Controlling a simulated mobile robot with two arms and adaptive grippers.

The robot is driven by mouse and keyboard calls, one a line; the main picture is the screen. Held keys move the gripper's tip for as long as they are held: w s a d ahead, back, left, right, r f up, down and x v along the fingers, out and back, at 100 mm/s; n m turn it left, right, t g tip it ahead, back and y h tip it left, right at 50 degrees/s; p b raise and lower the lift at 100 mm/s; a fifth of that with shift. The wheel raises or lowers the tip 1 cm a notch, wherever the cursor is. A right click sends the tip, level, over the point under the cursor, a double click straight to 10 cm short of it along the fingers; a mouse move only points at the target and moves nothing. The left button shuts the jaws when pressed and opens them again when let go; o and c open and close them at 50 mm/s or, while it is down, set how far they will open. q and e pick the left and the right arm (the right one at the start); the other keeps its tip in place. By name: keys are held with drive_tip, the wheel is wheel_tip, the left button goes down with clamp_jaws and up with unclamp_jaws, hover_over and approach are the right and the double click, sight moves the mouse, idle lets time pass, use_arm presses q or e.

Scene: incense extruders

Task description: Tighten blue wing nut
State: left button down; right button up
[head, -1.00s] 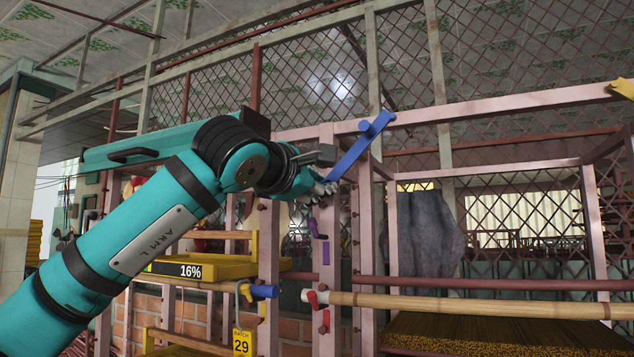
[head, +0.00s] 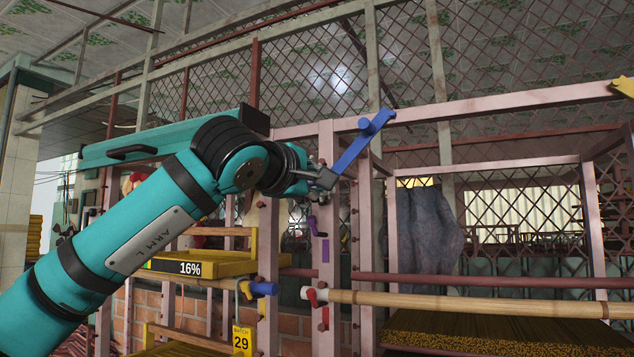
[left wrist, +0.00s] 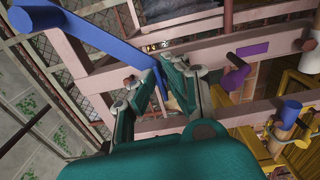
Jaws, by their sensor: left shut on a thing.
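The blue wing nut (head: 363,140) shows in the head view as a long slanted blue bar with a round stub near its upper end, in front of the pink frame post. My left gripper (head: 327,178) is at the bar's lower end and shut on it. In the left wrist view the blue bar (left wrist: 95,50) runs from the upper left down to the fingertips (left wrist: 160,75). The fingers partly hide its end there. Whether its stub touches the frame cannot be told. My right gripper is not in view.
A purple handle (head: 316,226) and a red one (head: 313,297) sit lower on the pink posts. A blue peg (head: 262,289) is beside the yellow tray (head: 205,264). A wooden pole (head: 450,301) crosses at the right. Grey cloth (head: 428,228) hangs behind.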

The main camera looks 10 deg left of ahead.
use_arm(q)
drive_tip(key=c, duration=1.4)
unclamp_jaws()
drive_tip(key=v, duration=1.2)
